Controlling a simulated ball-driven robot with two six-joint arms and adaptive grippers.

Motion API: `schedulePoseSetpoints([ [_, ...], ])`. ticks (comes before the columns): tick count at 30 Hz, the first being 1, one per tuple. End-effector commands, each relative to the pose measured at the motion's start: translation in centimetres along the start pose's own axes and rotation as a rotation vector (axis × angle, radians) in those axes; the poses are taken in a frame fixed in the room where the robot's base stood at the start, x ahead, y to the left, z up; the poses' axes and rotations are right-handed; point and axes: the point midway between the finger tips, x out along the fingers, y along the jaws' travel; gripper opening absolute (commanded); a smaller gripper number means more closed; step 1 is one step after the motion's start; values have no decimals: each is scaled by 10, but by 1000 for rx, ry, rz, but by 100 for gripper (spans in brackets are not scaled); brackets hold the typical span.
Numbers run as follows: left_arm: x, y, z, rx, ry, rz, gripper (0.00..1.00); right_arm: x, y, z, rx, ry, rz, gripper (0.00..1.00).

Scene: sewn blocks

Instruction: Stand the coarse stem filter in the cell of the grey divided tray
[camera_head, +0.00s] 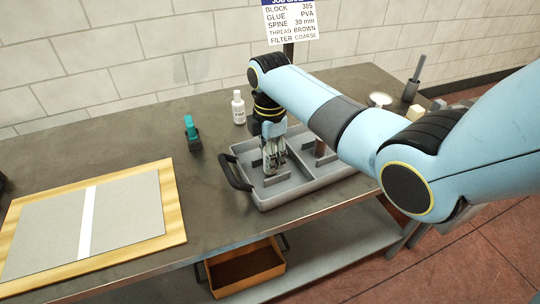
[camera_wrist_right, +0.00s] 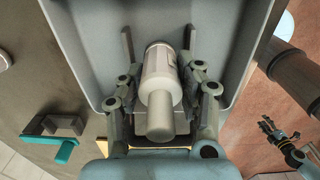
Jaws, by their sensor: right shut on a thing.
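The grey divided tray (camera_head: 297,194) lies on the dark table in the head view. Low partitions split it into cells, and its grey wall also shows in the wrist view (camera_wrist_right: 210,16). My right gripper (camera_head: 272,166) reaches down into the tray's left part. In the wrist view its fingers (camera_wrist_right: 171,62) are shut on a pale cylinder with a grey stem (camera_wrist_right: 160,118), seemingly the stem filter. The stem points toward the wrist camera. The filter's lower end is hidden, so I cannot tell whether it touches the tray floor. My left gripper (camera_wrist_right: 277,135) shows small at the wrist view's lower right.
A brown cylinder (camera_head: 320,147) stands in the tray's right part. A white bottle (camera_head: 238,108) and a teal-and-dark tool (camera_head: 192,133) are behind and left. A board with grey panels (camera_head: 130,215) lies left. The table between board and tray is clear.

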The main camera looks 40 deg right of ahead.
Motion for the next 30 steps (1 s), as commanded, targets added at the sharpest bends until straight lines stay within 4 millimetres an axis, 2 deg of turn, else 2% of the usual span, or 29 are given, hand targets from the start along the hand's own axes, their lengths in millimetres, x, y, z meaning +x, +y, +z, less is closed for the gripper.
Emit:
schedulePoseSetpoints([
  [12, 1, 1, -1, 0, 2, 1, 40, 9, 0, 0, 0, 0, 2, 6],
  [13, 1, 1, -1, 0, 2, 1, 40, 9, 0, 0, 0, 0, 2, 36],
  [18, 1, 1, -1, -1, 2, 1, 40, 8, 0, 0, 0, 0, 2, 58],
  [26, 1, 1, -1, -1, 2, 1, 40, 8, 0, 0, 0, 0, 2, 58],
  [30, -1, 1, -1, -1, 1, 1, 40, -4, 1, 0, 0, 0, 5, 58],
])
